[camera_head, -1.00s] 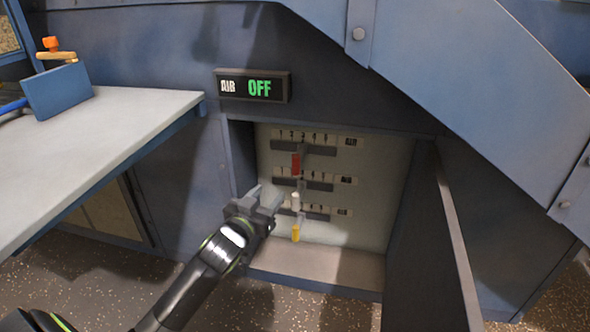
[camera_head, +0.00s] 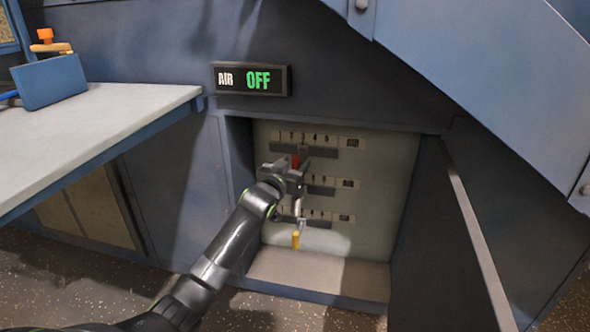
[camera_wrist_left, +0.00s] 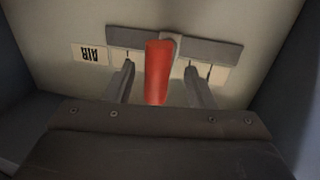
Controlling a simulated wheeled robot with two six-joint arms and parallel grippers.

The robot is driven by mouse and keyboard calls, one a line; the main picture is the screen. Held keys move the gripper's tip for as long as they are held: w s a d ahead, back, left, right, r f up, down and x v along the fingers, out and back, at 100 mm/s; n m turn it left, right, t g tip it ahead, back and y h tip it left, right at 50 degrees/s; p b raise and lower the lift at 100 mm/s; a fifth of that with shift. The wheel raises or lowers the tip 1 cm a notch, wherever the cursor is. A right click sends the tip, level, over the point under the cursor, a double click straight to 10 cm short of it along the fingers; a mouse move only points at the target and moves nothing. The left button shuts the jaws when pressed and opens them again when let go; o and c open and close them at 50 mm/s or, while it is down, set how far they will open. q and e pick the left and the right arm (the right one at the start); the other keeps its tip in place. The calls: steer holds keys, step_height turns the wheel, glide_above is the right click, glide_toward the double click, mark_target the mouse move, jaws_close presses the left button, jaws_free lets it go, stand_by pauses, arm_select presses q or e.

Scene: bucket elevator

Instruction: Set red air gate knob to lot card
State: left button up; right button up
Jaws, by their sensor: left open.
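The red air gate knob (camera_head: 296,160) is on the top slider row inside the open cabinet, partly hidden by my left gripper (camera_head: 288,166). In the left wrist view the red knob (camera_wrist_left: 157,72) stands between the two open fingers, with a visible gap on each side. My left gripper also shows there (camera_wrist_left: 160,88). The number scale (camera_head: 305,138) above the top slot is partly readable in the head view. No lot card can be made out. My right gripper is not in view.
A white knob (camera_head: 299,203) and a yellow knob (camera_head: 295,239) sit on the lower rows. The display (camera_head: 251,79) reads AIR OFF. The cabinet door (camera_head: 455,235) stands open at right. A worktable (camera_head: 95,135) is at left.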

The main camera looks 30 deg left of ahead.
arm_select(q)
steer(key=shift+w, duration=0.5)
jaws_close()
